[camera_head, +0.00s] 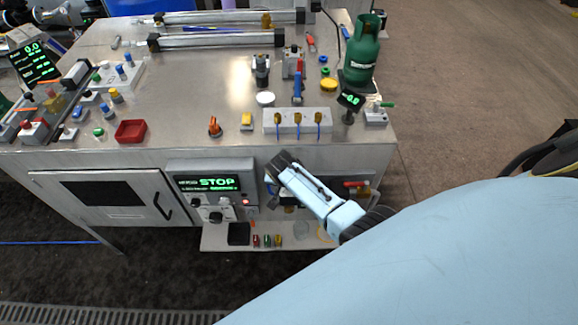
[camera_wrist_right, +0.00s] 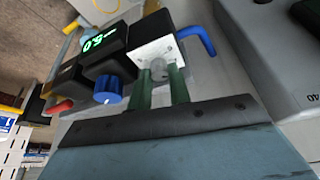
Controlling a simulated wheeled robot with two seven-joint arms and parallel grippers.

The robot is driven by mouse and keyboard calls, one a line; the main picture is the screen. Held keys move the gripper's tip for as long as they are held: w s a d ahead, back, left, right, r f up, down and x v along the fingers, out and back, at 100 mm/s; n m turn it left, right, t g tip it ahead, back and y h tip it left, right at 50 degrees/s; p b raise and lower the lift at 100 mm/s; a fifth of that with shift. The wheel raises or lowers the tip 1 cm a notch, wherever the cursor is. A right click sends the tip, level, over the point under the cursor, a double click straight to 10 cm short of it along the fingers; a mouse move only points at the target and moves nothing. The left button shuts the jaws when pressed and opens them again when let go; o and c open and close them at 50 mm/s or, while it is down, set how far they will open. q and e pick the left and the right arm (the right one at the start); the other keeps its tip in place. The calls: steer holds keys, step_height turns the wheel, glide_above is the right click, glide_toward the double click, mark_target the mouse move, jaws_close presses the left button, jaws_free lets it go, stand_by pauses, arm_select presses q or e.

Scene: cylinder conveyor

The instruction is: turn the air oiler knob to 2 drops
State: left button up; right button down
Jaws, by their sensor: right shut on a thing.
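In the right wrist view, a small grey knob (camera_wrist_right: 158,69) sits on the face of a white block with a black body (camera_wrist_right: 158,40). It looks like the air oiler knob, but I can read no drop scale on it. My right gripper (camera_wrist_right: 161,78) has its green fingers on either side of the knob and is shut on it. In the head view, my right gripper (camera_head: 276,168) is below the table's front edge, right of the STOP panel; its fingertips and the knob are hidden there. My left gripper is not in view.
Beside the grey knob are a blue knob (camera_wrist_right: 109,89), a green-lit display (camera_wrist_right: 99,41) and a bent blue handle (camera_wrist_right: 197,40). In the head view, the STOP panel (camera_head: 208,183) is left of my gripper, and a red-handled valve (camera_head: 357,184) is to its right.

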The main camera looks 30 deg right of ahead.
steer(key=m, duration=0.1)
steer(key=m+g+b, duration=0.1)
steer(key=shift+w+a+m+h, duration=0.15)
steer(key=shift+m+h, duration=0.15)
steer(key=shift+m, duration=0.1)
steer(key=m+g+b, duration=0.1)
steer(key=m, duration=0.1)
steer(key=shift+f+m+b, duration=0.1)
steer(key=shift+m+b, duration=0.2)
steer(key=shift+m, duration=0.1)
steer(key=m+b, duration=0.1)
steer(key=m, duration=0.1)
steer(key=m+g+b, duration=0.1)
steer(key=m+b, duration=0.1)
steer(key=shift+w+g+h, duration=0.15)
steer(key=shift+g+h, duration=0.15)
steer(key=shift+m+g+b, duration=0.5)
steer(key=shift+m+b, duration=0.4)
steer(key=shift+m, duration=0.5)
steer(key=c, duration=1.3)
jaws_free()
steer(key=shift+r, duration=0.2)
